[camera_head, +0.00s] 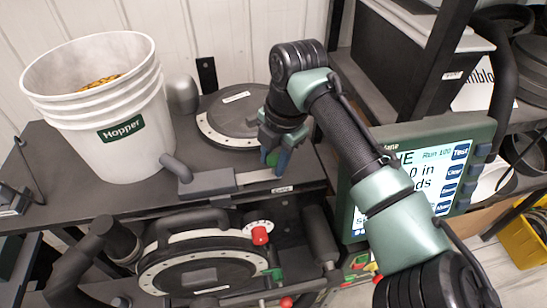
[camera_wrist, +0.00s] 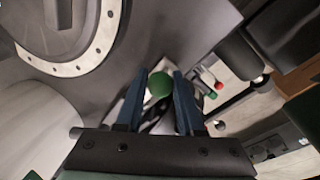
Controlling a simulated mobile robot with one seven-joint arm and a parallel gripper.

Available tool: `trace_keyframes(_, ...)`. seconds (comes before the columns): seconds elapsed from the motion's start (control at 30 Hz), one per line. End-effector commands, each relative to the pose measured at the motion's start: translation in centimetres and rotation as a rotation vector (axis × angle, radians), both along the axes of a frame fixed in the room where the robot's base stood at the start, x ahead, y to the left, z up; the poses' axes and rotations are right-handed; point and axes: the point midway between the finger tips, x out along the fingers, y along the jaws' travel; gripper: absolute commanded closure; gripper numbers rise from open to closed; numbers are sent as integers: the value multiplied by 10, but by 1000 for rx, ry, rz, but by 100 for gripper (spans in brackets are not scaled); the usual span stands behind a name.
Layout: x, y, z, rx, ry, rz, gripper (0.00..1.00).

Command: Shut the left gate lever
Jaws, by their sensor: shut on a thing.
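A green ball knob (camera_wrist: 158,84) sits between the two blue fingers of my gripper (camera_wrist: 161,92) in the wrist view. My gripper (camera_head: 275,157) is shut on it, pointing down at the right end of a flat grey bar (camera_head: 222,184) in the head view. A small patch of green shows between the fingers there. The knob looks like the end of the left gate lever; its shaft is mostly hidden by the fingers. A small label (camera_head: 283,189) lies just below the bar's right end.
A white hopper bucket (camera_head: 105,115) stands at left, and a round disc (camera_head: 228,122) lies behind my gripper. Below are a seed meter (camera_head: 200,272) and a red knob (camera_head: 260,235). A monitor (camera_head: 440,170) stands at right, behind my arm.

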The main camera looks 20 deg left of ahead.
Motion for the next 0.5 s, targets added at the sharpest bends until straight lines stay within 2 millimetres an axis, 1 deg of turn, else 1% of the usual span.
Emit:
trace_keyframes(0.07,-2,4,1,2,-1,3,100)
trace_keyframes(0.2,-16,26,1,4,1,9,100)
trace_keyframes(0.3,-25,38,1,5,1,7,100)
trace_keyframes(0.5,-29,44,1,5,1,4,100)
